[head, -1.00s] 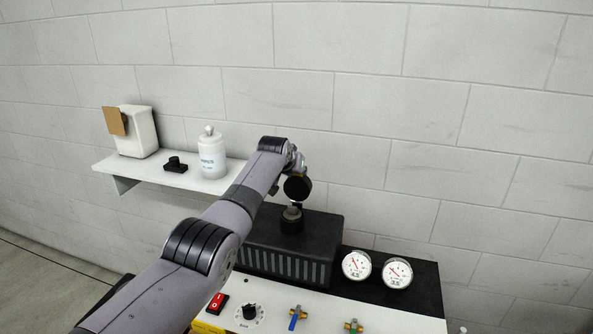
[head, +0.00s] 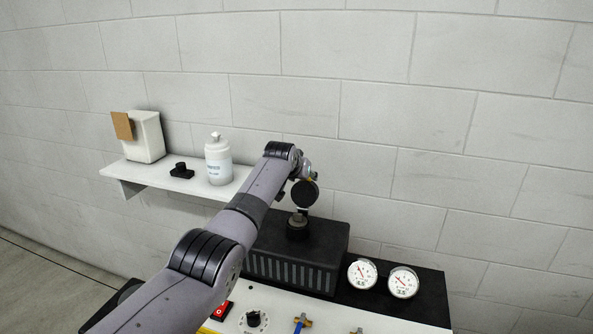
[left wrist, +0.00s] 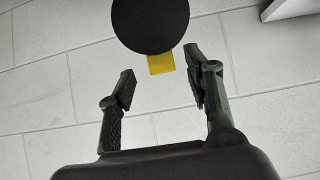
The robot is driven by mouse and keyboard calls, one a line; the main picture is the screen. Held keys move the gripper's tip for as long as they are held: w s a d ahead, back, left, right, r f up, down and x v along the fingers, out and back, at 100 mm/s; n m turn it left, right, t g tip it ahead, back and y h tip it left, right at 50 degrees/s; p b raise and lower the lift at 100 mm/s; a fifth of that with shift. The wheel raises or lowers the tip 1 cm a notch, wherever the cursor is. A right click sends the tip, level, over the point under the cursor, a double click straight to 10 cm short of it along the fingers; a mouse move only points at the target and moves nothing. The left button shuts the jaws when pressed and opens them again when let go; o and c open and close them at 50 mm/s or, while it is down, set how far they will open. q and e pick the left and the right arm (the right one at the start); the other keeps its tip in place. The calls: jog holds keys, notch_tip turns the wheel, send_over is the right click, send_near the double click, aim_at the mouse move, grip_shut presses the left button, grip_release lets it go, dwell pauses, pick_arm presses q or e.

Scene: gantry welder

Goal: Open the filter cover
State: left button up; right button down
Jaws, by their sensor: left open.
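A round black disc (head: 305,193), which looks like the filter cover, stands up on edge above a short neck (head: 297,223) on top of a black ribbed box (head: 318,240). In the left wrist view the disc (left wrist: 150,24) shows flat-on, with a yellow tab (left wrist: 161,64) at its edge. My left gripper (left wrist: 165,82) is open, its fingers spread on either side of the tab with gaps visible. In the head view the left arm reaches over the box to the disc, and the fingers are too small to make out. My right gripper is not in view.
A panel (head: 350,309) in front of the box carries a red switch, a dial and valves. Two gauges (head: 362,274) stand right of the box. A wall shelf (head: 134,176) holds a white bottle (head: 217,160), a white container (head: 148,135) and a small black part (head: 181,171).

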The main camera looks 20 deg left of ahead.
pick_arm(q)
jog(key=v, duration=1.1)
jog(key=shift+s, duration=0.25)
jog(key=shift+c, duration=0.4)
